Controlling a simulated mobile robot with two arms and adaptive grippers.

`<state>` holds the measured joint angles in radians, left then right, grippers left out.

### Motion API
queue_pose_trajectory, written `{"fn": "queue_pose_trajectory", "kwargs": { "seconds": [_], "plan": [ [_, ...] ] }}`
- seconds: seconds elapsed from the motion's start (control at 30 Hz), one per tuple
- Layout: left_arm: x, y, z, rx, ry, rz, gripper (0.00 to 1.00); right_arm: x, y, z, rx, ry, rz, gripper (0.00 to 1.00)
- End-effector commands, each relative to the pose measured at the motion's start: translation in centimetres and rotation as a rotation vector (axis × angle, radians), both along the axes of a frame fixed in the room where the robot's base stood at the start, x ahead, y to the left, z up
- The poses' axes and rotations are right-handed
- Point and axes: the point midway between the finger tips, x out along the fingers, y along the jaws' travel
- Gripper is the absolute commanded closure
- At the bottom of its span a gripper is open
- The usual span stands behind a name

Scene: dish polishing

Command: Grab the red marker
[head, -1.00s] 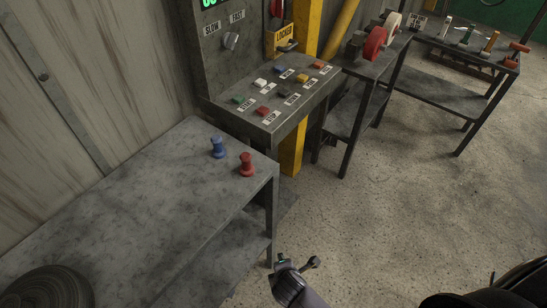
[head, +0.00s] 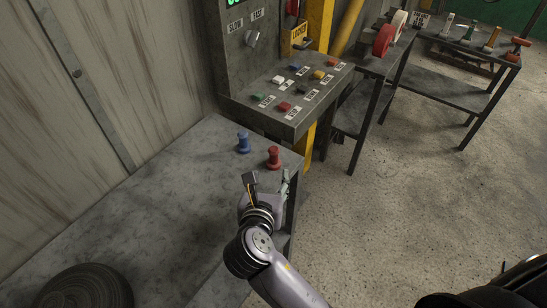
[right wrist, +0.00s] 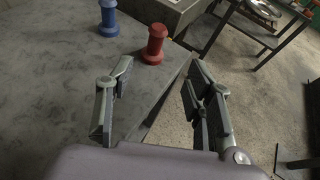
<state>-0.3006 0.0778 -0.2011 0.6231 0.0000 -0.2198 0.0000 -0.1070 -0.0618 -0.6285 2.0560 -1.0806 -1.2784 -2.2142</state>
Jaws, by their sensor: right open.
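The red marker (head: 274,157) is a small spool-shaped peg standing upright on the grey metal table (head: 180,200), close to its right edge. A similar blue marker (head: 243,142) stands just to its left. My right gripper (head: 268,182) is open and empty at the table's right edge, nearer the camera than the red marker and apart from it. In the right wrist view the red marker (right wrist: 154,44) lies beyond the open fingers (right wrist: 155,85), nearer the left finger's side. The blue marker (right wrist: 107,18) is farther left. My left gripper is not in view.
A control panel (head: 290,90) with several coloured buttons stands just behind the table. A dark ridged disc (head: 88,288) lies at the table's near left. Benches with tape rolls (head: 383,40) and tools stand at the back right. The floor to the right is open.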

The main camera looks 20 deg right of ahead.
Motion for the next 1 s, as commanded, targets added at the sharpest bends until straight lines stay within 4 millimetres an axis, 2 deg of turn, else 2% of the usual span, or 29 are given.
{"fn": "queue_pose_trajectory", "kwargs": {
  "seconds": [0.1,0.3,0.57,0.83,1.0],
  "plan": [
    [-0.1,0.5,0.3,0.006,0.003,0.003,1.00,2.4,-1.1,-0.9,-0.002,0.000,-0.001,0.52],
    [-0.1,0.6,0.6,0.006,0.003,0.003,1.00,5.7,-2.7,-2.5,0.001,0.001,-0.002,0.52],
    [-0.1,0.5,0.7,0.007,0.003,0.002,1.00,7.5,-3.4,-3.4,0.003,0.001,-0.001,0.52],
    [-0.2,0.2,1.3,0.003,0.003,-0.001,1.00,10.8,-4.3,-4.8,0.003,0.001,-0.002,0.52],
    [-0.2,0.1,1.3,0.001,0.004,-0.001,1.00,11.9,-4.7,-5.4,0.004,0.001,0.000,0.52]
  ]
}}
